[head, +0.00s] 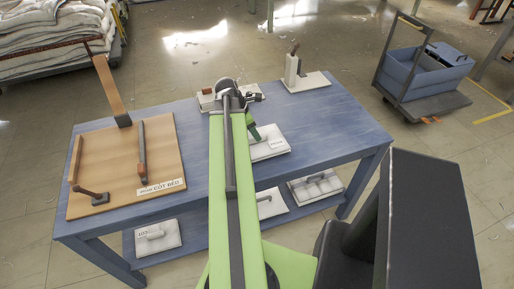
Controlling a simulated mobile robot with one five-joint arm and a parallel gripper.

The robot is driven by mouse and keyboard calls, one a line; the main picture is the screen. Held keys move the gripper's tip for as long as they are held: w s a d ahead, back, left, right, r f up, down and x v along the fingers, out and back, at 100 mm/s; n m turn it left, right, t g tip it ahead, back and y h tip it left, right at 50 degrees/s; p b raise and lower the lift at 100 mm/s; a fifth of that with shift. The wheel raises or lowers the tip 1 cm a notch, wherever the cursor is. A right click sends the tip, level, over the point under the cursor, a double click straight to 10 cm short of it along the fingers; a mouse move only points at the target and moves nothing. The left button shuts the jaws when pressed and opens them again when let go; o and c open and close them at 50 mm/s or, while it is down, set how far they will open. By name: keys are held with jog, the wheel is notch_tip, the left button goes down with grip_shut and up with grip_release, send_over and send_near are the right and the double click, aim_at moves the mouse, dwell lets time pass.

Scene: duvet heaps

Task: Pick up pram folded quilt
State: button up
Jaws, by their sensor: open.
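A third (208,103) is partly hidden behind my arm's end. More lie on the lower shelf: left (158,237), middle (270,203) and right (317,188). I cannot read which is the pram quilt. My gripper (246,101) is over the table's middle, small and partly hidden by my arm; it looks open and empty.
A blue-box trolley (425,75) stands at back right. Piled duvets (50,35) are at back left. Open floor lies behind the table.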

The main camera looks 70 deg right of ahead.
jog(key=b+x, duration=0.2)
jog(key=x, duration=0.1)
jog(key=shift+f, duration=0.25)
jog(key=shift+r, duration=0.2)
jog(key=shift+f, duration=0.2)
jog(key=shift+c, duration=0.2)
grip_shut()
dwell(1.0)
